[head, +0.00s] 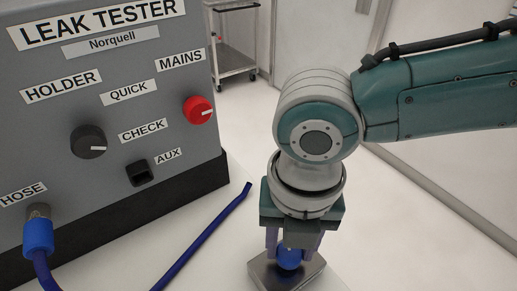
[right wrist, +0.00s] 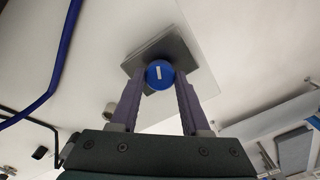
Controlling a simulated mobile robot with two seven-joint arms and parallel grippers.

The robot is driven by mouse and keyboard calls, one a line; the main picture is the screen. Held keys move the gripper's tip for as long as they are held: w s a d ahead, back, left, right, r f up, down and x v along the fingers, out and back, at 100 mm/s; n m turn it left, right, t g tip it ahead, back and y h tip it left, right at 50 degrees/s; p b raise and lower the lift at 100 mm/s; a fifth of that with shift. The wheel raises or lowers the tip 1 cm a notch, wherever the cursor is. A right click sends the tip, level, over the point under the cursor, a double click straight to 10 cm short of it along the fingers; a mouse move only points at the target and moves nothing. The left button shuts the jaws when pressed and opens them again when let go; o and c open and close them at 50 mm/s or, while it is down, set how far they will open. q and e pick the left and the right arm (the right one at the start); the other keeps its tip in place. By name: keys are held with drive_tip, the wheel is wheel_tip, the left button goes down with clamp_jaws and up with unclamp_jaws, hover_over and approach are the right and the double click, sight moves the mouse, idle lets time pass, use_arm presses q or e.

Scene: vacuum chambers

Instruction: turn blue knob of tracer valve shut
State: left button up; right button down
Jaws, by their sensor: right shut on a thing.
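The tracer valve is a grey metal block (head: 263,274) low in the head view, with a blue knob (head: 289,259) on top. My right gripper (head: 291,256) points straight down over it, with one finger on each side of the knob. In the right wrist view the blue knob (right wrist: 160,74) has a white line mark running nearly up and down in the picture. The fingers (right wrist: 160,90) close on its two sides, and the grey block shows behind it. My left gripper is in neither view.
The leak tester (head: 108,110) stands at left, with a black holder knob (head: 88,141), a red mains knob (head: 198,110) and a hose connector (head: 38,236). A dark blue hose (head: 203,238) lies on the white surface between tester and valve. A cart (head: 232,45) stands far behind.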

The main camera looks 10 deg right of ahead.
sight(289, 252)
drive_tip(key=n, duration=0.5)
drive_tip(key=shift+a+b, duration=0.1)
drive_tip(key=shift+b, duration=0.2)
drive_tip(key=shift+r, duration=0.1)
idle(0.3)
drive_tip(key=shift+c, duration=1.9)
unclamp_jaws()
wheel_tip(289, 252, up, 10)
